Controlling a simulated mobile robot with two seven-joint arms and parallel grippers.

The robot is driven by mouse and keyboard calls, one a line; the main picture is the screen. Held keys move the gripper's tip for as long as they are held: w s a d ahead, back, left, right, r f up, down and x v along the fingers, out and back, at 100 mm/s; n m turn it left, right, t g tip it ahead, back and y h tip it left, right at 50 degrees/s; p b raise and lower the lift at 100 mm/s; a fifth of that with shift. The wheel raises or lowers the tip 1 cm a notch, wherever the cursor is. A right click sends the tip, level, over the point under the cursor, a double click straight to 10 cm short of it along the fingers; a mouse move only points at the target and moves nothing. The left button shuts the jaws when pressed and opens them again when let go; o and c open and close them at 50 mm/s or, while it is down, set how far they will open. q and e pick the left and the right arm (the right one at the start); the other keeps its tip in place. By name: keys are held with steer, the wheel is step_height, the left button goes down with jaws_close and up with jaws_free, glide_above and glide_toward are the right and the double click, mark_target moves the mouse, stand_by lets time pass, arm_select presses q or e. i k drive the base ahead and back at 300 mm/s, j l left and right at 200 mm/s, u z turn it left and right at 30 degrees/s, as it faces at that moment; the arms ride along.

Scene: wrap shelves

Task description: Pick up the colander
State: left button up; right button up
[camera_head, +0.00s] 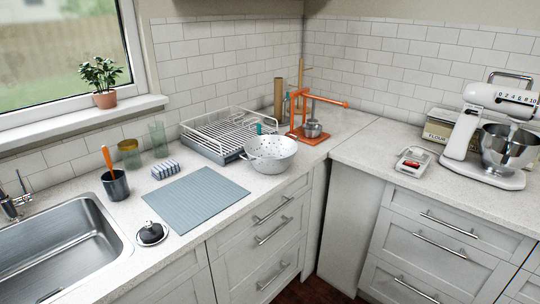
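A white colander (270,157) with small holes and side handles sits upright on the counter, near its front edge. It stands just in front of the right end of the dish rack and looks empty. Neither of my grippers shows in the head view, and nothing is holding the colander.
The dish rack (211,153) stands close behind the colander. An orange stand (309,136) is behind right. A sink (62,247) is at left, a mixer (490,140) at right.

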mark_target(269, 154)
steer(key=i+l+u, duration=0.1)
steer(key=u, duration=1.05)
steer(key=l+u, duration=0.75)
steer(key=u, duration=0.15)
steer(key=l+u, duration=0.25)
steer(key=l, duration=0.2)
steer(key=k+l+u, duration=0.2)
steer(key=l, duration=0.25)
steer(key=k+l, duration=0.1)
steer(key=l, duration=0.35)
steer(key=l+u, duration=0.15)
steer(key=l, duration=0.35)
steer(key=k, duration=0.05)
